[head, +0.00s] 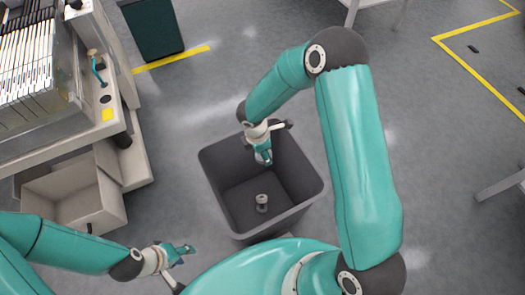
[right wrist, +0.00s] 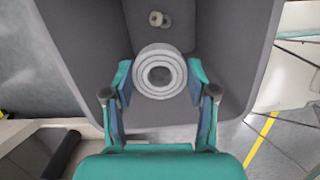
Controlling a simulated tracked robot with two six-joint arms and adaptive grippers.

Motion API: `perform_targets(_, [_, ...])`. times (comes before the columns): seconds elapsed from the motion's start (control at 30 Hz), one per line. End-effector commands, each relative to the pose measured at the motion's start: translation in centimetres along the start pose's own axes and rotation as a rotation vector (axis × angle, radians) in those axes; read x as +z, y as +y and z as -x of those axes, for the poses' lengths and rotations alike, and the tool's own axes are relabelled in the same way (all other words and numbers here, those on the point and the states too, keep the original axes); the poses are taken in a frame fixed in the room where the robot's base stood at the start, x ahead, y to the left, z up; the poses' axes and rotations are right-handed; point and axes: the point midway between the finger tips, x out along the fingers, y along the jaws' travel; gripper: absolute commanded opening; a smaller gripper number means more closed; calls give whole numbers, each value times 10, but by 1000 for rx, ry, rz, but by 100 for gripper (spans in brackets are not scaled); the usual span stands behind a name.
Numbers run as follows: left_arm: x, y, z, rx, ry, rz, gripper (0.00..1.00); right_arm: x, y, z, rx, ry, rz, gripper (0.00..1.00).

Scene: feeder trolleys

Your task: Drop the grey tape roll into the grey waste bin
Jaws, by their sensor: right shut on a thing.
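The grey tape roll (right wrist: 143,76) is between the fingertips of my right gripper (right wrist: 159,86), which is shut on it. In the head view my right gripper (head: 264,152) is over the opening of the grey waste bin (head: 222,172), and I cannot make out the roll there. The bin's dark walls (right wrist: 95,45) surround the roll in the right wrist view. My left gripper (head: 182,252) is low at the left, apart from the bin; whether it is open or shut is unclear.
A small pale spool (head: 262,203) lies on the bin's floor; it also shows in the right wrist view (right wrist: 157,18). A trolley (head: 125,165) with reels and a box (head: 75,200) stands at left. A dark green container (head: 152,30) stands behind. Floor at right is mostly clear.

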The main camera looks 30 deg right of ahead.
Motion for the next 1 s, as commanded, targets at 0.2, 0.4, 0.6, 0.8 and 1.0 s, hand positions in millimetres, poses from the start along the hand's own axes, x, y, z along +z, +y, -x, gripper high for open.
perform_targets(0.2, [0,-7,-20,0,0,0,40,-4,0,-28,-1,0,-2,34])
perform_targets(0.4, [0,-9,-24,0,0,0,40,-5,0,-34,0,0,-2,34])
perform_targets(0.6, [0,-8,-23,0,0,0,40,-5,0,-34,0,0,-2,34])
perform_targets(0.8, [0,-8,-23,0,0,0,40,-5,0,-34,0,0,-2,85])
perform_targets(1.0, [0,-8,-23,0,0,0,40,-6,0,-34,-1,0,-2,86])
